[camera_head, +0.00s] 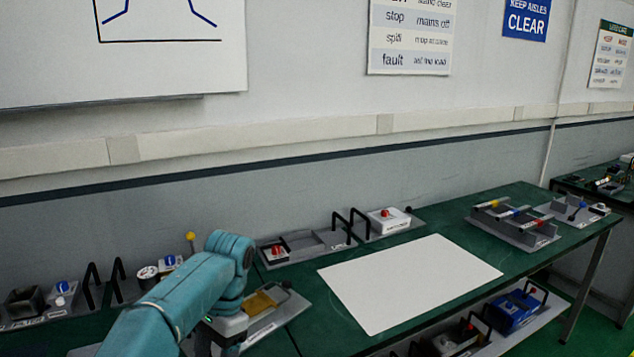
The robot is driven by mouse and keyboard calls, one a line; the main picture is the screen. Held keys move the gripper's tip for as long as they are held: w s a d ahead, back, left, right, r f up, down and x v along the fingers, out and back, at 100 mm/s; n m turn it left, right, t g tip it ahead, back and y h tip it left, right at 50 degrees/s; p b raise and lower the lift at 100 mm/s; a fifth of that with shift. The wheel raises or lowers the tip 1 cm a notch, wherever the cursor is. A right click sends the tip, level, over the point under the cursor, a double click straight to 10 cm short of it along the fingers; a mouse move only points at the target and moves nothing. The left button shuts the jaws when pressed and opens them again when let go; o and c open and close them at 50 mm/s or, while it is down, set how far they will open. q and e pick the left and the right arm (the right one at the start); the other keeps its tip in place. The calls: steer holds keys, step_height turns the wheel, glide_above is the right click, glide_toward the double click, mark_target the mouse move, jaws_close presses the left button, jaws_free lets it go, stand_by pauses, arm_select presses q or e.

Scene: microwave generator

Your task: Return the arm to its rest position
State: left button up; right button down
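My teal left arm (180,300) comes in from the bottom left and bends at a rounded joint (232,258). Below the joint, a pale wrist part and the dark top of my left gripper (222,342) point down over the green bench (315,322). The fingertips are hidden by the arm and the frame's bottom edge, so I cannot tell open from shut. The gripper is left of a grey tray with a yellow-brown block (262,303); I cannot tell whether they touch. My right gripper is not in view.
A white sheet (410,282) covers the middle of the bench. Grey trays with a red-button box (276,254), a white box (389,220) and black handles line the back. A tray with coloured-tipped bars (513,224) stands right. A lower shelf holds a blue device (514,311).

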arm_select(q)
steer(key=s+d+f+n+t+h, duration=0.1)
steer(key=s+d+f+h, duration=0.15)
steer(key=f, duration=1.05)
steer(key=s+d+f+n+h, duration=0.2)
steer(key=s+d+f, duration=0.15)
steer(key=f, duration=0.95)
steer(key=s+f+n+t+h, duration=0.1)
steer(key=s+f+n, duration=0.2)
steer(key=s, duration=0.6)
steer(key=s+f+n+t, duration=0.1)
steer(key=s+f+n, duration=0.2)
steer(key=s, duration=0.6)
steer(key=shift+s+d+f+t+h, duration=0.3)
steer(key=shift+f+t+h, duration=0.1)
steer(key=shift+f, duration=0.1)
steer(key=c, duration=0.3)
steer(key=shift+w, duration=0.1)
steer(key=shift+c, duration=0.2)
steer(key=shift+a, duration=0.15)
